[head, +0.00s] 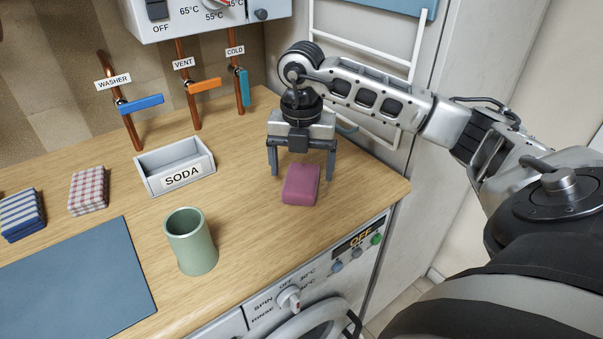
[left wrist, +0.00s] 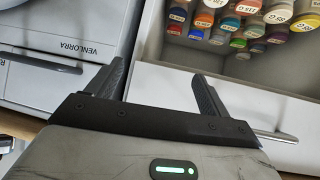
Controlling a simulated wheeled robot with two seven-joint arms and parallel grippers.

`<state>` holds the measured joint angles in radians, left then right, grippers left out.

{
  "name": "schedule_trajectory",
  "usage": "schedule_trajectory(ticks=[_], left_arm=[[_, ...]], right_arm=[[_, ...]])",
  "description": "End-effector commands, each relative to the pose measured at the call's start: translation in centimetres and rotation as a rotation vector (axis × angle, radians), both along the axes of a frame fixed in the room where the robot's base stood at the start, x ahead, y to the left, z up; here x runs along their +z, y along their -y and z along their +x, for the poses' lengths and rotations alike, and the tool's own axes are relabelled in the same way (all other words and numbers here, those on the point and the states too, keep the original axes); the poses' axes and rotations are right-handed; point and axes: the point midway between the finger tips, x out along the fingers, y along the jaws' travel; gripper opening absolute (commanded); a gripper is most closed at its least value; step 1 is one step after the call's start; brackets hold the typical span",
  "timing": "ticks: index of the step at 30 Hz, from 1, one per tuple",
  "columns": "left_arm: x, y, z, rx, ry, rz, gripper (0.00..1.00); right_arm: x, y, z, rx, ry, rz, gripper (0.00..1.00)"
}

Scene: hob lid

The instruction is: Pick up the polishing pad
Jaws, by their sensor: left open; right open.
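A purple-pink block (head: 300,187), which looks like the polishing pad, lies flat on the wooden worktop near its right front edge. My right gripper (head: 302,175) is open and points down. In the head view its two fingers stand to either side of the pad's far end, with a gap on both sides. I cannot tell exactly how high the fingertips are above the worktop. My left gripper (left wrist: 158,70) is open and empty in the left wrist view, away from the pad; it is not seen in the head view.
A green cup (head: 191,243), a SODA tray (head: 176,168), folded checked (head: 88,190) and striped (head: 22,214) cloths and a blue-grey mat (head: 75,285) lie left of the pad. A towel rail stands behind my right gripper. An open drawer of colourful-capped bottles (left wrist: 235,28) shows in the left wrist view.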

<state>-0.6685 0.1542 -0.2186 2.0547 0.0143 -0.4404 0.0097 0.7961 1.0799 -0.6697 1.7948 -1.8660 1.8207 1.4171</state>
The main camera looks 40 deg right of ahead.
Motion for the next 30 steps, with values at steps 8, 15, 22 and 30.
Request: schedule_trajectory(ticks=[8,15,22,30], left_arm=[[-0.22,-0.07,0.13,0.002,-0.001,0.003,0.8],[0.01,0.06,0.37,0.008,0.005,-0.005,0.8],[0.1,0.08,0.41,0.01,0.006,-0.006,0.8],[-0.08,0.07,0.41,0.01,0.006,-0.006,0.8]], right_arm=[[-1.63,-0.01,0.01,0.002,0.001,0.0,0.85],[-1.6,-0.03,0.02,0.001,0.001,0.0,0.48],[-1.58,-0.03,0.02,0.001,0.001,0.0,0.37],[-0.89,-0.03,0.07,0.001,0.004,0.0,0.37]])
